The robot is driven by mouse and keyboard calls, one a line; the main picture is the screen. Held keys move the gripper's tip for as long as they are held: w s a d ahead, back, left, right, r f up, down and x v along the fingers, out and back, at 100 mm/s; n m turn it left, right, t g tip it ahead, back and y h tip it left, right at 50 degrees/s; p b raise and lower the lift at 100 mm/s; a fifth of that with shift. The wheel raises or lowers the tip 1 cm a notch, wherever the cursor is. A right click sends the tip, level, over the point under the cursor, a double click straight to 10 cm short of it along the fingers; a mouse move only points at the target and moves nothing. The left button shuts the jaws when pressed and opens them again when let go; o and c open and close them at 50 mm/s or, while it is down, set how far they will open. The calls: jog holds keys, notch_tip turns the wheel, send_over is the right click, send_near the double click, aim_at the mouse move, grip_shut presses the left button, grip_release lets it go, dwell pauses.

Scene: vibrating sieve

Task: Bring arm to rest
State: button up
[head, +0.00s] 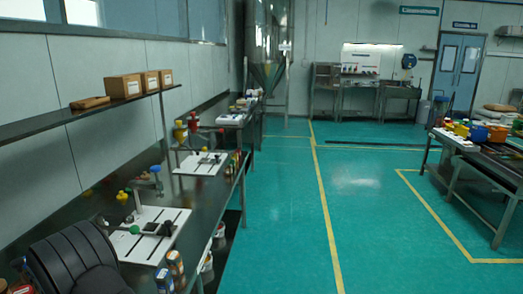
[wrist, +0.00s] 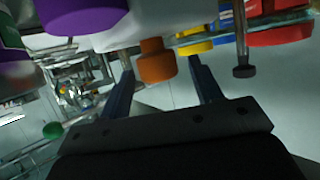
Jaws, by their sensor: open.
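My gripper (wrist: 162,72) shows in the wrist view with its two dark fingers apart. An orange knob (wrist: 156,64) appears between or just beyond the fingertips; I cannot tell its distance, and no grip on it shows. I cannot make out my gripper in the head view.
The wrist view shows a purple round part (wrist: 80,12), a red part (wrist: 280,36) and a green knob (wrist: 52,130) nearby. In the head view, a steel bench (head: 200,205) with white fixture plates runs along the left, under a shelf (head: 60,118) with boxes. The green floor (head: 285,235) is clear.

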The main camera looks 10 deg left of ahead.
jog(key=v, duration=1.6)
jog(key=x, duration=1.7)
jog(key=shift+w+a+f, duration=0.15)
jog(key=shift+w+a, duration=0.05)
jog(key=shift+w, duration=0.05)
jog(key=shift+n+g+y, duration=0.3)
jog(key=shift+n+y, duration=0.1)
jog(key=shift+n, duration=0.1)
jog(key=shift+n+g+y, duration=0.6)
jog(key=shift+n+g, duration=0.4)
jog(key=v, duration=1.3)
jog(key=shift+d, duration=0.2)
